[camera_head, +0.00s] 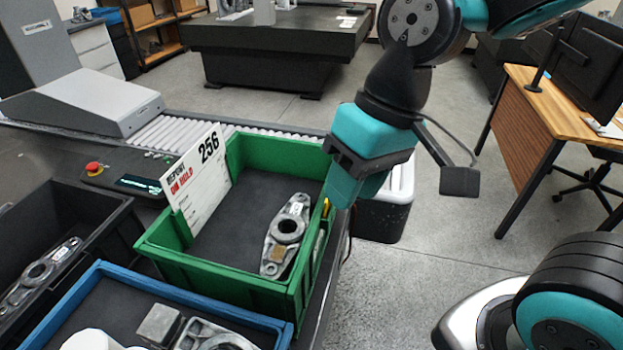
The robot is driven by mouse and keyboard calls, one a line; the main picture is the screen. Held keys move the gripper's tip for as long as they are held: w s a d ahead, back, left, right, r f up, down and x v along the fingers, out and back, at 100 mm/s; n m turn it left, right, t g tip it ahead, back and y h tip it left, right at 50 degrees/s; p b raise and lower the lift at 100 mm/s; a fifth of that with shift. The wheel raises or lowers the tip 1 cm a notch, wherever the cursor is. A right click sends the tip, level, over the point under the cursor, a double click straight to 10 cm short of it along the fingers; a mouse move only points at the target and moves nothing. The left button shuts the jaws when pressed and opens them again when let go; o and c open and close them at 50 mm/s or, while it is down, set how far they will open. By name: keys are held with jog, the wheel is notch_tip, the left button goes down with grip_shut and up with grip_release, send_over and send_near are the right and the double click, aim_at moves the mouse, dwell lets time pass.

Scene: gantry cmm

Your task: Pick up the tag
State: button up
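A white card (196,178) that looks like a tag stands upright at the left side of a green bin (218,275). It is printed with "256" and red "ON HOLD". My teal gripper (340,192) points down at the bin's right wall, well apart from the card. A small yellow piece (326,208) shows right beside the fingertips; I cannot tell whether it is touched or held, or whether it is a tag. The gripper is seen from the side, so the gap between its fingers is hidden. A grey metal part (287,236) with a small brown square lies inside the bin.
A blue bin (268,323) with metal parts is in front, and a dark bin (95,232) with another part is at left. A roller conveyor (180,131) and a red stop button (94,168) lie behind. Open floor (430,250) is at right.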

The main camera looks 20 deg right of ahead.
jog(key=w+d+r+m+h+p, duration=0.1)
jog(key=w+d+m+h+p, duration=0.15)
jog(key=w+m, duration=0.35)
jog(key=w+d+r+m+h+p, duration=0.1)
jog(key=w+m+p, duration=0.35)
jog(key=w, duration=0.35)
jog(key=shift+m, duration=0.25)
jog(key=shift+w+f+p, duration=0.1)
jog(key=shift+f+p, duration=1.65)
jog(key=shift+f, duration=7)
grip_shut()
